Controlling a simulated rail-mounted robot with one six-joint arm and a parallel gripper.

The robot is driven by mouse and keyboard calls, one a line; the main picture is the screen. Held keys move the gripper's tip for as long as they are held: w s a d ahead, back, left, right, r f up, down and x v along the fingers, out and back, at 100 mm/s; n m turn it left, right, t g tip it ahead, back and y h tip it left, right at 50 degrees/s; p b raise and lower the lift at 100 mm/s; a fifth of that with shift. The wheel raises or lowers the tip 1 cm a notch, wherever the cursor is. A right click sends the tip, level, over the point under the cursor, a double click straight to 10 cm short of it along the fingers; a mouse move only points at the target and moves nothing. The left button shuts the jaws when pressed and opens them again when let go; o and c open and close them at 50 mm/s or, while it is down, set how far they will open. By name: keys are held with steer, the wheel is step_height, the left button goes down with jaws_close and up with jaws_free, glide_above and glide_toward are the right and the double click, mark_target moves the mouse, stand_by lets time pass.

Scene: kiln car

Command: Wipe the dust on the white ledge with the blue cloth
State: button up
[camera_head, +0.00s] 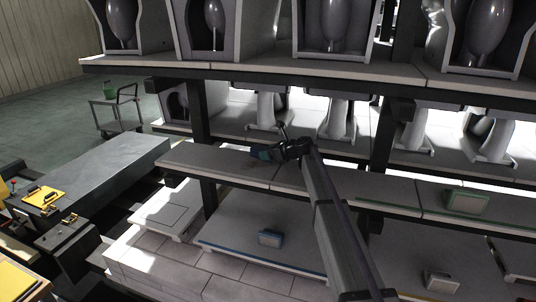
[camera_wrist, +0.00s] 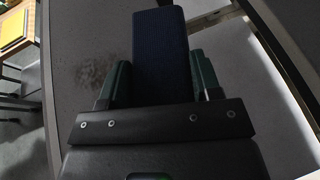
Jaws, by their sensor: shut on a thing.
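My gripper (camera_head: 274,152) is over the middle ledge (camera_head: 205,159), which looks pale grey in this light. In the wrist view its two green fingers (camera_wrist: 158,62) are shut on the blue cloth (camera_wrist: 160,35), a dark blue ribbed pad that sticks out ahead of them. The cloth also shows as a small dark blue patch in the head view (camera_head: 260,153). A dark speckled dust patch (camera_wrist: 88,68) lies on the ledge to the left of the cloth in the wrist view. Whether the cloth touches the ledge cannot be told.
An upper shelf (camera_head: 140,66) with grey ceramic pieces hangs above the ledge, and more pieces stand behind it. A green-edged block (camera_head: 467,202) lies on the ledge to the right. A blue-edged block (camera_head: 269,239) is on the lower deck. A grey bench (camera_head: 100,170) stands left.

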mark_target(256, 177)
steer(key=shift+s+a, duration=0.2)
steer(key=shift+s, duration=0.55)
steer(key=shift+s+a, duration=0.2)
steer(key=shift+s, duration=0.55)
steer(key=shift+s+a, duration=0.2)
steer(key=shift+s, duration=0.55)
steer(key=shift+s, duration=0.15)
steer(key=shift+s+a, duration=0.2)
steer(key=shift+s, duration=0.5)
steer(key=shift+s+a, duration=0.2)
steer(key=shift+s, duration=0.55)
steer(key=shift+s+a, duration=0.2)
steer(key=shift+s, duration=0.5)
steer(key=shift+s+a, duration=0.2)
steer(key=shift+s, duration=0.55)
steer(key=shift+s+a, duration=0.25)
steer(key=shift+s, duration=0.55)
steer(key=shift+s+a, duration=0.2)
steer(key=shift+s, duration=0.55)
